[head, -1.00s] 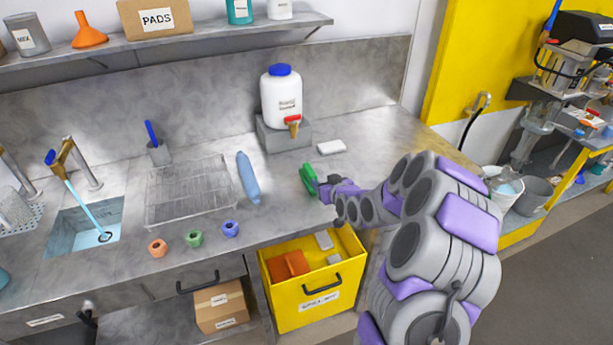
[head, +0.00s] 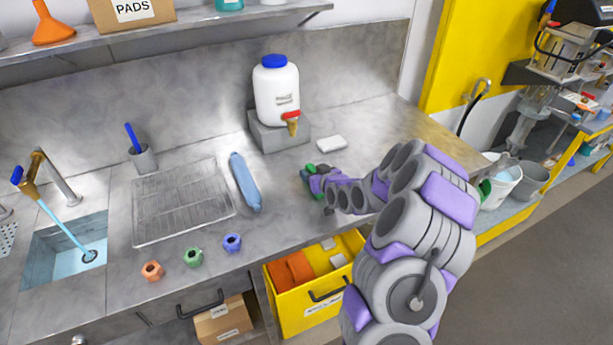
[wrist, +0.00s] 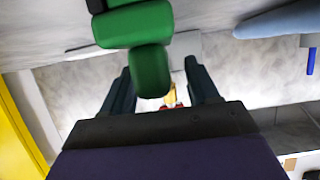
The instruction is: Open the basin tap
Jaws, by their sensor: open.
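The basin tap (head: 32,178) is brass with a blue handle (head: 17,174), at the far left of the head view. A pale blue stream (head: 62,226) runs from its spout into the sunken basin (head: 38,262). My gripper (head: 312,180) is far to the right of it, low over the counter, and looks small and partly hidden by my arm. In the wrist view my gripper (wrist: 160,68) has its two dark fingers apart. A green object (wrist: 150,68) shows in front of and between them; I cannot tell whether it touches. The basin tap is not in the wrist view.
A white container (head: 276,95) with a red-handled spout stands behind my gripper. A blue bottle (head: 245,182), a wire rack (head: 182,205) and small coloured rings (head: 192,256) lie between gripper and basin. A yellow drawer (head: 300,300) is open below the counter edge.

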